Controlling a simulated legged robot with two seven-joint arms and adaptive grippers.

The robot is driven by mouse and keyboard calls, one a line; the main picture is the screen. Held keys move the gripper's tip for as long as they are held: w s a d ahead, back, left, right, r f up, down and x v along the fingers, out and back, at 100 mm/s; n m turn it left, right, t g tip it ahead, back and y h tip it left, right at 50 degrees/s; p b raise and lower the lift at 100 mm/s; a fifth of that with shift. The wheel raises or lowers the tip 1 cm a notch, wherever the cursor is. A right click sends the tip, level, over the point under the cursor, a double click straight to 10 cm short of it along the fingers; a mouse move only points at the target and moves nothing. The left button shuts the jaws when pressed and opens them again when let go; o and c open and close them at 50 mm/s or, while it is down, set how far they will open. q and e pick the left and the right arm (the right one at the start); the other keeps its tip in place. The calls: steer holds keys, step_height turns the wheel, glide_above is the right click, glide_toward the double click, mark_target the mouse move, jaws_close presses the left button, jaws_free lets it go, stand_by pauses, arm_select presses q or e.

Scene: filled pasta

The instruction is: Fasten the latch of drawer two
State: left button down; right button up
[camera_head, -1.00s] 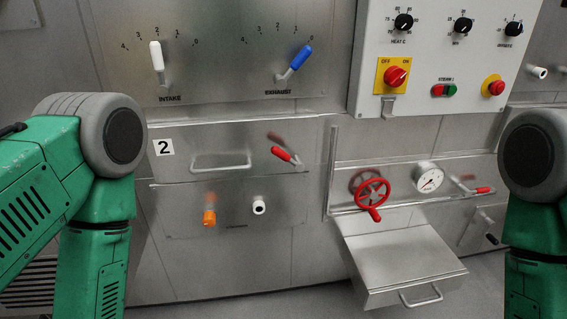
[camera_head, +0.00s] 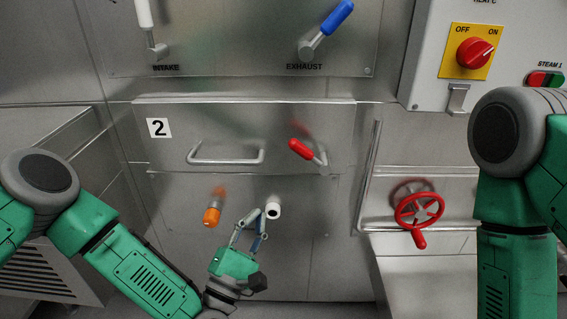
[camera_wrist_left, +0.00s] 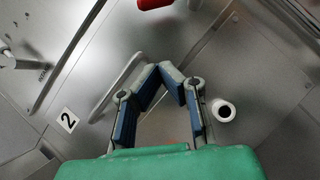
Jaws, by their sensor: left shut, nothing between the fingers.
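Drawer two (camera_head: 238,128) is a steel front with a black "2" on a white label (camera_head: 159,128) and a bar handle (camera_head: 226,157). It looks shut. Its latch (camera_head: 302,150) is a red-gripped lever at the right of the drawer, tilted with the grip up and left of its metal pivot. My left gripper (camera_head: 258,213) is below the drawer handle, left of and below the latch, shut and empty. In the left wrist view its fingertips (camera_wrist_left: 168,74) meet, and a red grip (camera_wrist_left: 153,4) shows at the top edge. My right gripper is out of view.
An orange knob (camera_head: 212,215) and a white knob (camera_head: 273,209) stick out below the drawer, the white one close to my left fingers. A vertical steel bar (camera_head: 369,180) and a red handwheel (camera_head: 419,209) stand to the right. The blue exhaust lever (camera_head: 337,17) is above.

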mark_target(310, 153)
arm_select(q)
steer(key=shift+r, duration=0.1)
steer(key=shift+d, duration=0.15)
steer(key=shift+s+d+r+b+x, duration=0.3)
steer(key=shift+b+x, duration=0.1)
steer(key=shift+x, duration=1.75)
steer(key=shift+s+d+r+b+x, duration=0.25)
steer(key=shift+d+r+b+x, duration=0.1)
steer(key=shift+x, duration=1.75)
steer(key=shift+s+d+r+b+x, duration=0.3)
steer(key=shift+b+x, duration=0.1)
steer(key=shift+x, duration=1.75)
steer(key=shift+a, duration=0.1)
